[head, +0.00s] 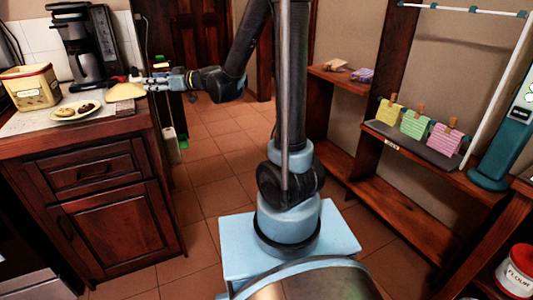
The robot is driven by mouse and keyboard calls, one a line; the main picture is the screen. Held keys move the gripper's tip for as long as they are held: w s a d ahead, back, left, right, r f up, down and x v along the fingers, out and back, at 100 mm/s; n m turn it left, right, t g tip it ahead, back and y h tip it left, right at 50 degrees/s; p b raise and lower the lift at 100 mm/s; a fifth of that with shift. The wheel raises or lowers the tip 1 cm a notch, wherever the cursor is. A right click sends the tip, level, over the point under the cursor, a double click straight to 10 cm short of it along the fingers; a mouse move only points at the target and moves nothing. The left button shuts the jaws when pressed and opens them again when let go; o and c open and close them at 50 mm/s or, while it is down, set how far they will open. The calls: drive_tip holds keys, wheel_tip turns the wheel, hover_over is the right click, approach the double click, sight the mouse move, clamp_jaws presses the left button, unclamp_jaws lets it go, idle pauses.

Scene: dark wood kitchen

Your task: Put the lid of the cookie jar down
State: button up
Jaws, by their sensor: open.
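The cookie jar (30,89) is a pale yellow box-like container with a dark red rim. It stands on the counter at the left of the head view, with its top appearing uncovered. A flat pale yellow piece that looks like its lid (124,92) is near the counter's right end. It looks to be at counter level, but I cannot tell for sure whether it rests flat. My gripper (138,80) is open, close above and beside the lid's right part. The fingertips are small here, and any contact with the lid is unclear.
A plate (78,111) with cookies sits between jar and lid. A coffee maker (84,45) stands behind them. The wooden counter (95,125) ends just right of the lid. A shelf (400,140) with coloured cards stands at the right.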

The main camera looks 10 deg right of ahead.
drive_tip(key=s+d+f+m+g+h, duration=0.2)
drive_tip(key=s+d+f+m+h, duration=0.2)
drive_tip(key=s+d, duration=0.6)
drive_tip(key=s+d+f+m+g+h, duration=0.2)
drive_tip(key=s+d+f+m+h, duration=0.2)
drive_tip(key=s+d, duration=0.7)
drive_tip(key=s+d+f+m+g+h, duration=0.1)
drive_tip(key=s+d+f+m+h, duration=0.3)
drive_tip(key=d, duration=1.2)
drive_tip(key=s+f+h, duration=0.3)
drive_tip(key=s+f, duration=0.3)
drive_tip(key=s, duration=0.1)
drive_tip(key=shift+d+f+g, duration=0.25)
drive_tip(key=shift+d+g, duration=0.05)
drive_tip(key=shift+g, duration=0.1)
drive_tip(key=shift+w+f, duration=0.15)
drive_tip(key=shift+w, duration=0.15)
drive_tip(key=shift+w+f, duration=0.1)
drive_tip(key=shift+w, duration=0.05)
drive_tip(key=c, duration=0.3)
drive_tip(key=shift+a, duration=0.1)
